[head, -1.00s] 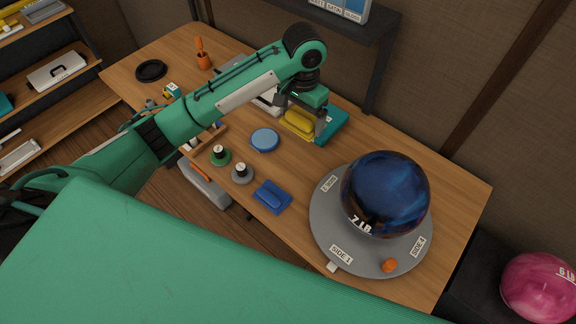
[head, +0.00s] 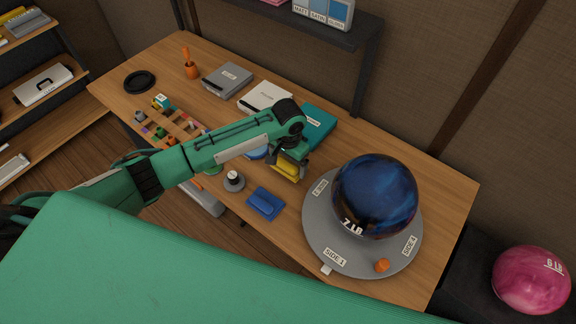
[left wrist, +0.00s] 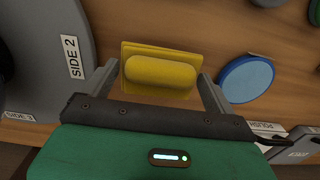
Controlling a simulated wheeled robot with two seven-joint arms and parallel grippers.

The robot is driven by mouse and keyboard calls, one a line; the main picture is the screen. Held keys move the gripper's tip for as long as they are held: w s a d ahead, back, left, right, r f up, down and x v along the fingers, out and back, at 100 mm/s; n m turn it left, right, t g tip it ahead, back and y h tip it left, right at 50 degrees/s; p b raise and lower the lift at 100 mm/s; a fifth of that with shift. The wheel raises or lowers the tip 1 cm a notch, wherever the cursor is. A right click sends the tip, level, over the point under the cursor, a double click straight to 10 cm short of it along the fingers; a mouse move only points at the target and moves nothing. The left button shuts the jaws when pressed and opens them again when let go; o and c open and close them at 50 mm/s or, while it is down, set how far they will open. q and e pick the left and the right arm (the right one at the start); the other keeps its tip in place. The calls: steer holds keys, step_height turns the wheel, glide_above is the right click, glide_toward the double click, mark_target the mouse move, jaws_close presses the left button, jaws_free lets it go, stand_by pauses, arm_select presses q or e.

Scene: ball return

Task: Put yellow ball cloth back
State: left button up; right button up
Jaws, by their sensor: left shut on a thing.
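The yellow ball cloth (head: 285,170), a pad with a raised rounded grip, is held in my left gripper (head: 288,164). The left wrist view shows the cloth (left wrist: 160,72) between the two fingers (left wrist: 158,82), which are shut on its sides. It hangs over the wooden table between a round blue pad (head: 256,153) and the grey turntable. I cannot tell its exact height above the wood. A blue cloth (head: 265,203) with a similar grip lies on the table nearer me. My right gripper is not in view.
The grey turntable (head: 318,236) bears a dark blue 7 LB ball (head: 375,195) and an orange knob (head: 382,265). A teal box (head: 318,124), a white box (head: 264,98) and a grey box (head: 227,79) stand along the back. A grey-based spool (head: 234,182) stands left of the blue cloth.

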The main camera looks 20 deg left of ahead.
mark_target(288, 167)
arm_select(q)
steer(key=shift+f, duration=1.5)
steer(key=shift+f, duration=0.15)
steer(key=o, duration=0.6)
step_height(288, 167, up, 12)
steer(key=shift+r+b, duration=0.15)
steer(key=shift+b, duration=0.4)
